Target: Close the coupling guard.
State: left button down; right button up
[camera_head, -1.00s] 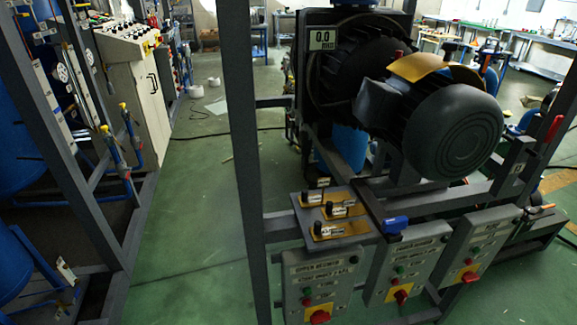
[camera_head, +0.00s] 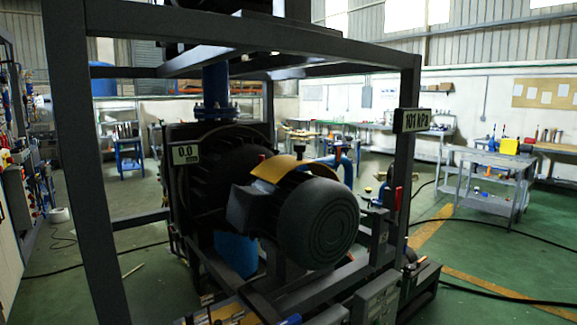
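The coupling guard (camera_head: 274,170) is a yellow-orange plate with a curved edge. It sits tilted over the gap between the dark finned pump housing (camera_head: 205,172) and the round black motor (camera_head: 320,222). A small black knob (camera_head: 299,148) shows just above it. The coupling beneath is hidden, and I cannot tell how far the guard is swung. Neither of my grippers shows in this view.
A grey steel frame surrounds the pump, with a post (camera_head: 82,170) at the left and another (camera_head: 403,160) at the right. A "101 hPa" display (camera_head: 411,121) hangs on the right post. Green floor is open to the right, before a grey trolley (camera_head: 487,180).

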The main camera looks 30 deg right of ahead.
aim_at(272, 169)
jog(key=k, duration=1.2)
jog(key=z, duration=0.7)
jog(key=i, duration=1.2)
jog(key=u, duration=0.7)
